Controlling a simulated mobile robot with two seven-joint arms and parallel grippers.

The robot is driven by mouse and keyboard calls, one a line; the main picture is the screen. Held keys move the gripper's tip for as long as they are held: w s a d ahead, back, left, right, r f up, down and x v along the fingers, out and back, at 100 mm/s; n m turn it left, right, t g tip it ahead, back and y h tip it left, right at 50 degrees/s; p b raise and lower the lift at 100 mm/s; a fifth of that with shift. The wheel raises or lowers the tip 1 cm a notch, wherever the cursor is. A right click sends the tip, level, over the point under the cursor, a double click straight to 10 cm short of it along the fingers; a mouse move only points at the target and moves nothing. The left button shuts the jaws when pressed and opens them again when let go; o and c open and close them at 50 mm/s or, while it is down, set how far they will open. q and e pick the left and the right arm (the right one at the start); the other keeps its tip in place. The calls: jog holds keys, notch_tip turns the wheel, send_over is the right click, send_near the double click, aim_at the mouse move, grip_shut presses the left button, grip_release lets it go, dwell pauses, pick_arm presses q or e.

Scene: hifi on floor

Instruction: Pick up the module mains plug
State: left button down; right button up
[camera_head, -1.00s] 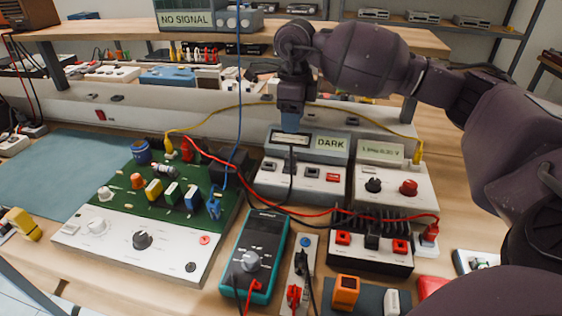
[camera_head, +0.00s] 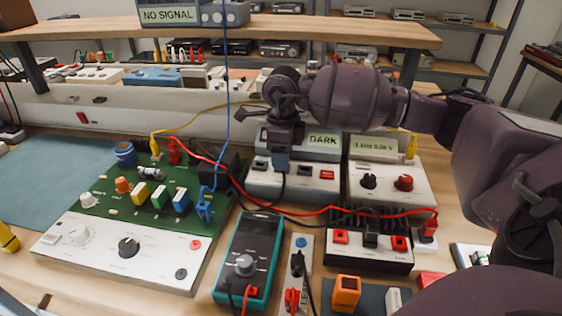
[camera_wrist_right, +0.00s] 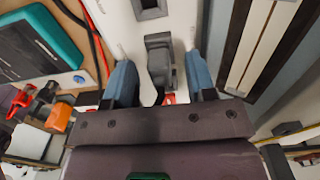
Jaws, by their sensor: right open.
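The module with the DARK display (camera_head: 322,141) is a grey and white box at the back centre of the bench. My right gripper (camera_head: 281,158) points down over its front, left of the red switch. In the right wrist view, a dark grey plug (camera_wrist_right: 160,66) sits on the white surface between the two blue fingers of my right gripper (camera_wrist_right: 159,72). The fingers are open, with a visible gap on each side of the plug. In the head view the gripper hides most of the plug, and a black cable runs forward from there. My left gripper is not in view.
The white unit with the green readout (camera_head: 378,146) stands close on the right. A black finned block (camera_head: 370,262), a teal multimeter (camera_head: 250,250) and a green circuit board (camera_head: 110,205) crowd the front. Red, blue and yellow leads (camera_head: 190,122) cross the area.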

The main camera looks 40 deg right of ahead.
jog(key=shift+f, duration=0.8)
jog(key=shift+r, duration=0.1)
grip_shut()
